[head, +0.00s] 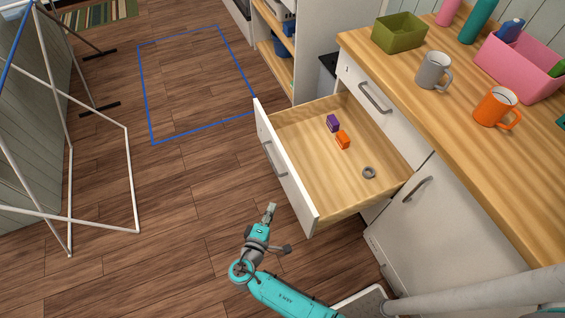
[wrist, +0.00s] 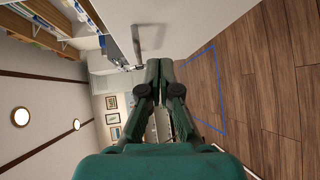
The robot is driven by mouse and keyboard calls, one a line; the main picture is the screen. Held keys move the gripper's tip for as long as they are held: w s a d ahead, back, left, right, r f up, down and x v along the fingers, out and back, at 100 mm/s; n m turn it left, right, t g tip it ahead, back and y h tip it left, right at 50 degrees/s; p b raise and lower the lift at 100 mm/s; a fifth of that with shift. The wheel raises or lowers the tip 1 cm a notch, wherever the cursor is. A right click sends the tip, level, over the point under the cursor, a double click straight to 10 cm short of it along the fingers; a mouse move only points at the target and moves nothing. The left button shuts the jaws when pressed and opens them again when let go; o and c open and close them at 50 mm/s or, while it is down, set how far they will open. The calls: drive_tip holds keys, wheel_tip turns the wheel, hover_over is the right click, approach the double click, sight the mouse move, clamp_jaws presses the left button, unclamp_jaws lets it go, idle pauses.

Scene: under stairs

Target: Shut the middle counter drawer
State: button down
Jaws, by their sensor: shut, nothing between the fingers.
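The middle counter drawer (head: 286,172) is pulled far out from the counter in the head view. Its white front has a grey bar handle (head: 274,159). Inside lie a purple block (head: 333,123), an orange block (head: 342,139) and a grey ring (head: 369,172). My gripper (head: 271,209) is shut and empty, in front of the drawer's white front near its lower end, apparently apart from it. In the wrist view my gripper's fingers (wrist: 160,65) are together, with a pale panel and a grey handle (wrist: 137,48) beyond them; I cannot tell if it is this drawer's.
The wooden counter top (head: 455,130) holds a green box (head: 399,33), a grey mug (head: 434,71), an orange mug (head: 495,107) and a pink bin (head: 518,68). A white drying rack (head: 128,180) stands at left. The floor between is clear, with a blue outline (head: 147,98).

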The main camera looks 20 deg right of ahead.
drive_tip(key=w+a+r+h, duration=0.2)
drive_tip(key=w+a+r, duration=0.1)
drive_tip(key=r, duration=0.1)
drive_tip(key=t, duration=0.1)
approach(284, 161)
drive_tip(key=shift+m, duration=0.3)
drive_tip(key=x, duration=0.5)
drive_tip(key=shift+w+a+f, duration=0.15)
drive_tip(key=shift+w, duration=0.4)
drive_tip(key=shift+d, duration=0.55)
